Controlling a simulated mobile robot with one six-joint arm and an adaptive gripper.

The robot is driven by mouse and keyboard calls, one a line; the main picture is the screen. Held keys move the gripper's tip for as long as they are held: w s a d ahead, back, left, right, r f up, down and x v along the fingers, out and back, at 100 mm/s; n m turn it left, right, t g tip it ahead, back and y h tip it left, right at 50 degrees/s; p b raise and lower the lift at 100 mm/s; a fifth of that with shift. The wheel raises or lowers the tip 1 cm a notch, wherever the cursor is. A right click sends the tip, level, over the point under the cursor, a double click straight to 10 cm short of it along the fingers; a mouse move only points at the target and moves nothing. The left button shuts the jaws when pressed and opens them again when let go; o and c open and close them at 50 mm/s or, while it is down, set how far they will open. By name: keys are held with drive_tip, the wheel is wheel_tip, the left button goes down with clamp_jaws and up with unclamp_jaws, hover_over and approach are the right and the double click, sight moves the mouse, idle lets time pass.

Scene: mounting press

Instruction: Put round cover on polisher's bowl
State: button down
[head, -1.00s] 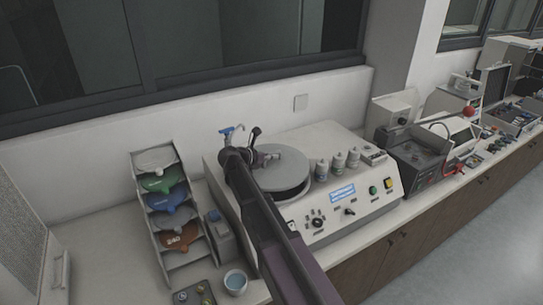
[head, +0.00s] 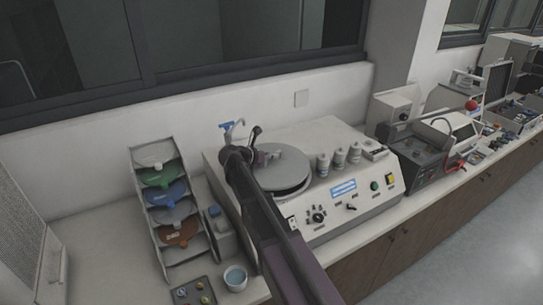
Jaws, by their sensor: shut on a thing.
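The polisher (head: 375,205) is a pale machine on the bench with a control panel on its front. The round cover (head: 284,165) is a grey disc over the polisher's bowl (head: 291,197). A dark gap shows between the cover's near edge and the bowl rim, so the cover does not look fully seated there. My gripper (head: 263,157) is at the cover's left side and is shut on it. My arm hides the left part of the bowl and the fingertips are hard to make out.
A blue-topped tap (head: 229,127) stands just behind my gripper. A rack of coloured discs (head: 168,205), a bottle (head: 220,230) and a cup (head: 235,278) are at the left. Other machines (head: 424,155) stand at the right.

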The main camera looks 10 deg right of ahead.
drive_tip(key=shift+c, duration=2.4)
unclamp_jaws()
drive_tip(key=shift+r, duration=0.1)
